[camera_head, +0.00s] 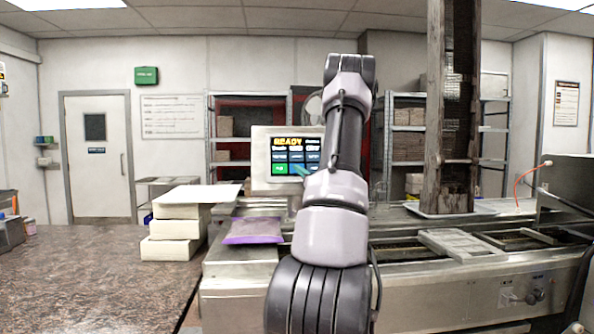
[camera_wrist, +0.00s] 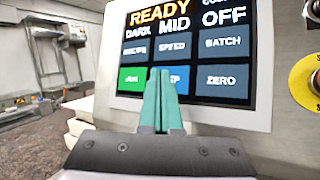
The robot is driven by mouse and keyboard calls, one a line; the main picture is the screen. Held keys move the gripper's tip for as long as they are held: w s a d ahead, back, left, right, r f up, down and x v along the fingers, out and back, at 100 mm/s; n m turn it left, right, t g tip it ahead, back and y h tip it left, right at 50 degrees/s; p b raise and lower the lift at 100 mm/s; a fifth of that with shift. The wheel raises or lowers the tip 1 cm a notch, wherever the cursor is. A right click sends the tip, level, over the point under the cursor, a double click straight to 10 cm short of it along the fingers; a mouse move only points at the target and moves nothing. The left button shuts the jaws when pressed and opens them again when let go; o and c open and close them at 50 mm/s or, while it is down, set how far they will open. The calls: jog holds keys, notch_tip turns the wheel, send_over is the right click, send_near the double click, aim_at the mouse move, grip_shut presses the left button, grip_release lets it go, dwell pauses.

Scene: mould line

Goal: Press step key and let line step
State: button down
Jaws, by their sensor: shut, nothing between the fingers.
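The control panel (camera_head: 262,160) is a pale box with a dark screen (camera_head: 296,156) that reads READY at the top. In the wrist view the screen (camera_wrist: 190,20) shows READY, DARK, MID and OFF above two rows of keys. The lower row has a green key (camera_wrist: 131,82), a blue key partly hidden by my fingers whose visible letter looks like P (camera_wrist: 183,80), and a ZERO key (camera_wrist: 222,82). My gripper (camera_wrist: 162,72) is shut and empty, with its teal fingertips in front of that blue key. I cannot tell whether they touch it. In the head view my arm partly hides the panel.
A red button on a yellow ring (camera_wrist: 314,80) sits right of the screen. White boxes (camera_head: 172,225) are stacked on the stone counter (camera_head: 90,270), beside a purple packet (camera_head: 253,231). A steel line with trays (camera_head: 455,245) and a tall dark column (camera_head: 450,110) stand to the right.

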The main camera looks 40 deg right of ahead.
jog(key=shift+w+d+f, duration=0.1)
jog(key=shift+w+d, duration=0.05)
jog(key=shift+w, duration=0.1)
jog(key=shift+s, duration=0.15)
dwell(0.5)
jog(key=shift+s+a+r, duration=0.25)
jog(key=shift+s+a, duration=0.15)
jog(key=shift+s, duration=0.05)
jog(key=shift+s+a+r, duration=0.25)
jog(key=shift+s+a, duration=0.15)
jog(key=shift+s, duration=0.25)
jog(key=shift+s+a+r, duration=0.3)
jog(key=shift+s+a, duration=0.1)
jog(key=shift+s, duration=0.3)
jog(key=shift+s+a+r, duration=0.25)
jog(key=shift+s+a, duration=0.15)
jog(key=shift+s, duration=0.25)
